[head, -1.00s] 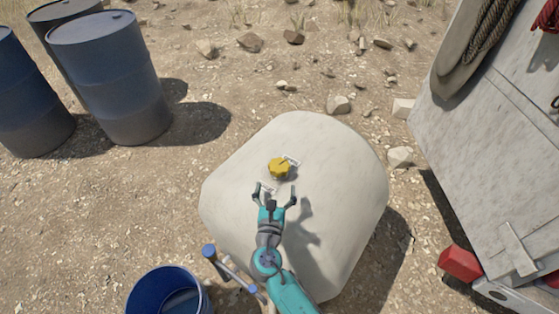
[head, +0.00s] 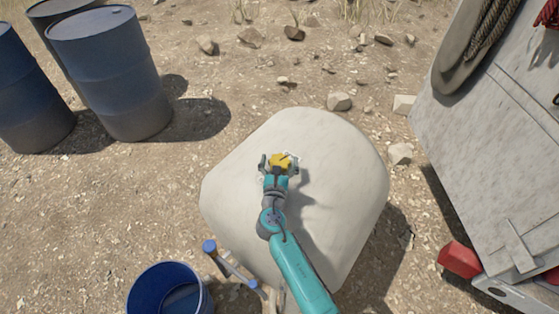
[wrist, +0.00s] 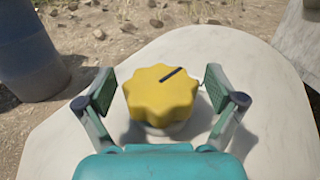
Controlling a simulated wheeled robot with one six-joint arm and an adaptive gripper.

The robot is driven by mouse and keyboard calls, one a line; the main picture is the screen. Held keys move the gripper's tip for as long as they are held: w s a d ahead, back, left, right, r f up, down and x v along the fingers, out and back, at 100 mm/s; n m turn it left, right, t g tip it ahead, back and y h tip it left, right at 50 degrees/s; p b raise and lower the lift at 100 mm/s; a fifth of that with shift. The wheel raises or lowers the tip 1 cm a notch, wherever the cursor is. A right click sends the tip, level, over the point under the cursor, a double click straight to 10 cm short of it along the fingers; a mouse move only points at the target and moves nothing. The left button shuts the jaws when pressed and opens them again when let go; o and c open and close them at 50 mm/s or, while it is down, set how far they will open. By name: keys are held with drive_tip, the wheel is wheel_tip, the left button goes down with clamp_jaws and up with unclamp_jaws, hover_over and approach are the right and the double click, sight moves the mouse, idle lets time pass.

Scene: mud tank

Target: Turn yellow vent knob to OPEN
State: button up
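The yellow vent knob (head: 281,160) sits on top of the pale tank (head: 340,190). In the wrist view the knob (wrist: 160,92) is scalloped, with a dark pointer line on its top running toward the upper right. My gripper (head: 279,162) is at the knob, with one finger on each side of it. In the wrist view my gripper (wrist: 160,90) is open, and a gap shows between each finger pad and the knob. Any OPEN marking is not readable; a small pale label partly shows beside the knob in the head view.
Blue drums (head: 112,75) stand at the upper left. A blue bucket (head: 168,292) is at the bottom, near a blue-ended handle or pipe (head: 230,268). A pale, weathered panelled structure (head: 490,150) with a red block (head: 460,261) is at the right. The tank top around the knob is clear.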

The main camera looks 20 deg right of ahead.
drive_tip(key=c, duration=1)
drive_tip(key=shift+d+f+n+t+y, duration=0.1)
drive_tip(key=shift+n+t+y, duration=0.4)
drive_tip(key=shift+n+y, duration=0.5)
drive_tip(key=shift+c, duration=0.2)
drive_tip(key=shift+n+y, duration=0.4)
drive_tip(key=shift+y, duration=1)
drive_tip(key=o, duration=1.1)
drive_tip(key=shift+o, duration=0.2)
drive_tip(key=s, duration=0.4)
drive_tip(key=s+a, duration=0.1)
drive_tip(key=s, duration=0.3)
drive_tip(key=s+a, duration=0.1)
drive_tip(key=s, duration=0.3)
